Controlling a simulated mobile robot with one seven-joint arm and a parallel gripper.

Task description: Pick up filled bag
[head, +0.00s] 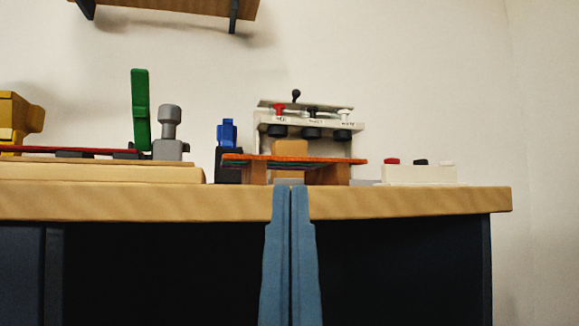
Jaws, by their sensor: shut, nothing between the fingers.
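I cannot make out a filled bag in the head view. A small tan block-like thing (290,147) shows above an orange-topped stand (330,159) on the counter; I cannot tell what it is. My gripper (289,188) is at the counter's front edge, in front of the stand. Its two blue fingers point up and lie side by side, shut with nothing between them. The fingers cover a small part of the counter's front.
A white dispenser with labelled knobs (310,125) stands at the back. A grey post (170,135), a green upright piece (140,105) and a yellow machine (14,122) stand left. A white block with coloured buttons (419,174) sits right.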

